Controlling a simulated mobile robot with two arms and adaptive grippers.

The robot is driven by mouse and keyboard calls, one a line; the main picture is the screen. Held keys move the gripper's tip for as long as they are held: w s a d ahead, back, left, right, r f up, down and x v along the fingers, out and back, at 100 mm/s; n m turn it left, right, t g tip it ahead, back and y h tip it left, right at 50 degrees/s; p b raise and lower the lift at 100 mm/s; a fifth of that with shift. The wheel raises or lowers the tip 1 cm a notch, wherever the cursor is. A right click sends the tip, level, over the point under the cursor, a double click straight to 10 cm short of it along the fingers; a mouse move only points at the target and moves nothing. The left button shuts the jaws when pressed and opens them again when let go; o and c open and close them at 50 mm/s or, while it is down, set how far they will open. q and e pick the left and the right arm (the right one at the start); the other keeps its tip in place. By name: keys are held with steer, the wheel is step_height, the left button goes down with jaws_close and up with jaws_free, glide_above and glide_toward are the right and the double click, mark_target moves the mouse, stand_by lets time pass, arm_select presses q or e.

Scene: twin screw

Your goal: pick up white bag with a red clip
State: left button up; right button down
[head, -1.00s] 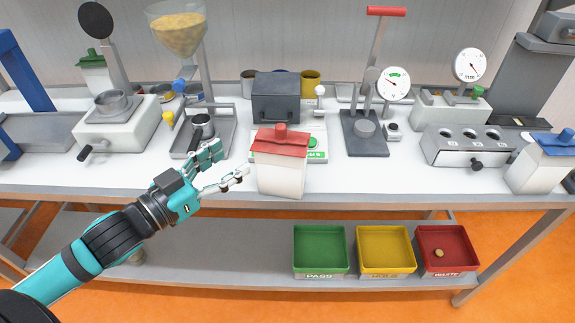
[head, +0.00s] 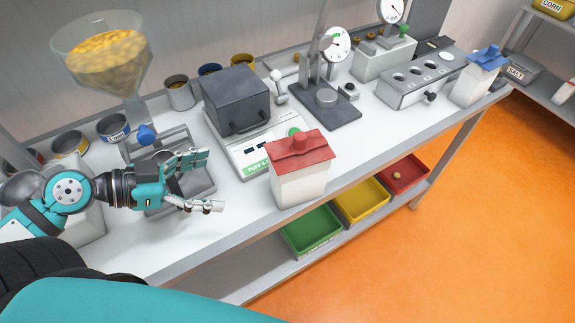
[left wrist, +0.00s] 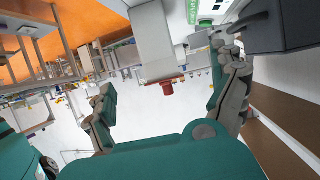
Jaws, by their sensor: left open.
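The white bag with a red clip (head: 300,180) stands upright at the front edge of the white bench, its red folded top facing up. My left gripper (head: 207,181) is open and empty, to the left of the bag and apart from it, with its fingers pointing right towards it. In the left wrist view the bag (left wrist: 152,43) appears upside down beyond the open fingers (left wrist: 170,98), its red clip (left wrist: 167,83) lowest in the picture. My right gripper is not in view.
A dark box (head: 237,100) sits on a scale behind the bag. A hopper of yellow grains (head: 105,57) stands at the back left. A bag with a blue clip (head: 477,77) is at the far right. Green (head: 311,232), yellow (head: 362,200) and red (head: 403,175) trays lie on the lower shelf.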

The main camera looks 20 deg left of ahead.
arm_select(q)
glide_toward(274, 176)
steer(key=x, duration=0.3)
steer(key=p+x, duration=0.3)
steer(key=x, duration=0.2)
steer(key=shift+w+a+f, duration=0.1)
steer(key=shift+w, duration=0.1)
steer(key=shift+w+d+f+h, duration=0.2)
steer(key=shift+d+f+h, duration=0.1)
steer(key=shift+d, duration=0.1)
steer(key=shift+w+d+f+p, duration=0.15)
steer(key=shift+w+d+p, duration=0.2)
steer(key=shift+p, duration=0.2)
steer(key=p+x, duration=0.1)
steer(key=x, duration=0.2)
steer(key=shift+w+f+p, duration=0.1)
steer(key=shift+f+p, duration=0.15)
steer(key=shift+p, duration=0.1)
steer(key=shift+w+d+f, duration=0.25)
steer(key=shift+d+f, duration=0.05)
steer(key=shift+d, duration=0.05)
steer(key=c, duration=1.7)
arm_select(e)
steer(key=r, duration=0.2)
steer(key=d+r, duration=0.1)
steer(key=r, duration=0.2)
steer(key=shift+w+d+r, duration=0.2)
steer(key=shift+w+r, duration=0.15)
